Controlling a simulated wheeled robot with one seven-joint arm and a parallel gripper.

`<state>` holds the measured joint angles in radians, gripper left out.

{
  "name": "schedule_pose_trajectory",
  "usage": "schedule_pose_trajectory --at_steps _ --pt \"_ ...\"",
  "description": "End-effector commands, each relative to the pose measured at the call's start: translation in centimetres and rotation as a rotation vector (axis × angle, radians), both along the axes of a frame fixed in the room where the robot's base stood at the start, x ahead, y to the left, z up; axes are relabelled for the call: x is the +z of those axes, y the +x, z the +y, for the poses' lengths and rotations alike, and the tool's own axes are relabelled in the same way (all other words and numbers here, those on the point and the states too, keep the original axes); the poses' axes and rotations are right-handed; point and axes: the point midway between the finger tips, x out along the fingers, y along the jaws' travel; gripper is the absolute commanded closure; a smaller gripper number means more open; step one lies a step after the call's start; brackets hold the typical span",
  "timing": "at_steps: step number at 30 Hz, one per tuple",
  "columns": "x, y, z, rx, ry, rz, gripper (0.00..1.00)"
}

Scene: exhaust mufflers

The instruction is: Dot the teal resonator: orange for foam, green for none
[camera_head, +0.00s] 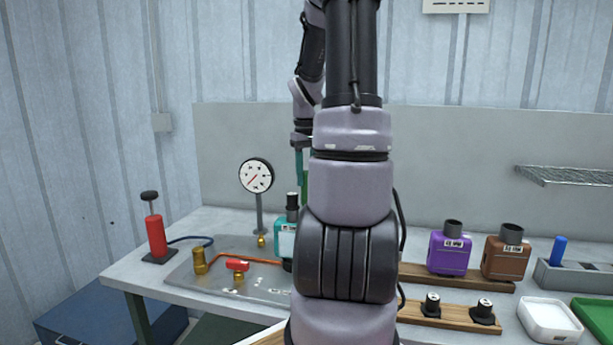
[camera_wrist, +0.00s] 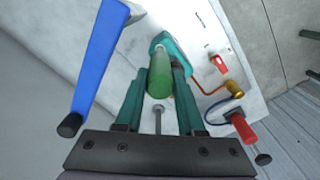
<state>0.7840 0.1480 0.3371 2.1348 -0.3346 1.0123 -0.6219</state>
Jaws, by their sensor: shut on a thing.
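The teal resonator (camera_head: 286,240) stands on the metal plate of the bench, partly hidden behind my arm. It carries a white label and has a dark neck on top. In the wrist view the resonator (camera_wrist: 177,52) lies beyond the fingertips, partly covered by the held marker. My gripper (camera_head: 302,172) is above the resonator, mostly hidden by my arm. Its teal fingers (camera_wrist: 160,85) are shut on a green marker (camera_wrist: 160,72), whose far end points towards the resonator. I cannot tell whether it touches. No dot is discernible on the visible part.
A pressure gauge (camera_head: 255,176), its needle pointing lower left, stands behind the plate (camera_head: 205,285). A red-handled valve (camera_head: 237,265) and red pump (camera_head: 156,236) are at left. Purple (camera_head: 449,252) and brown (camera_head: 503,257) mufflers, a white tray (camera_head: 550,321), a green tray (camera_head: 597,318) and a blue marker (camera_head: 558,250) are right.

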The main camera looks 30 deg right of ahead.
Motion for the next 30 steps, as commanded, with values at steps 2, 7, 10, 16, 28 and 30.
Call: schedule_pose_trajectory --at_steps 2,7,10,16,28,30 --pt "-0.1 0.0 0.1 0.001 0.001 0.002 1.00" --pt "-0.1 0.0 0.1 0.001 0.002 0.002 1.00" --pt "-0.2 -0.1 0.1 0.001 0.002 0.003 1.00" --pt "0.3 0.0 0.0 0.001 0.001 0.002 1.00" --pt "3.6 0.0 0.0 0.001 -0.001 0.000 1.00" --pt "4.2 0.0 0.0 0.000 -0.001 0.000 1.00"
